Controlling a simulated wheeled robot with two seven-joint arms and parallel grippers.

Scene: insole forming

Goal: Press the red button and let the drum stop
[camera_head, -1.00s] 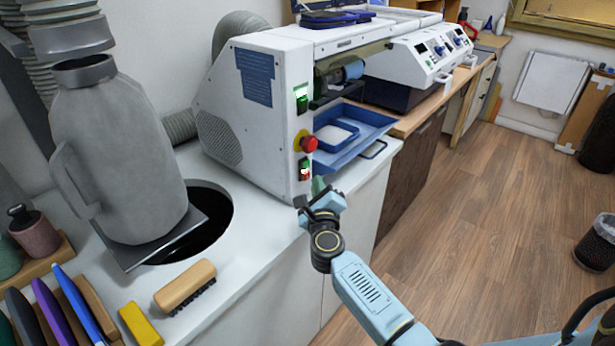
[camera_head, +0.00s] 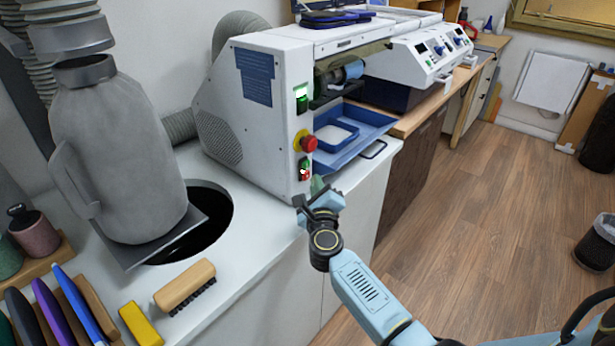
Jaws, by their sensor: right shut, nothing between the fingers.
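The white grinding machine (camera_head: 265,125) stands on the white counter. On its front edge are a lit green switch (camera_head: 302,99), a large red mushroom button (camera_head: 309,144) on a yellow base, and a small green-and-red switch pair (camera_head: 304,169) below. The drum (camera_head: 347,72) sits in the machine's opening; I cannot tell whether it turns. My right gripper (camera_head: 312,190) is shut and empty, just below and in front of the small switch pair. I cannot tell whether it touches the machine. My left gripper is out of view.
A blue tray (camera_head: 367,145) juts out under the drum, right of the buttons. A grey jug-shaped container (camera_head: 117,160) stands by a round hole in the counter. A wooden brush (camera_head: 185,286) and a yellow block (camera_head: 141,324) lie in front.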

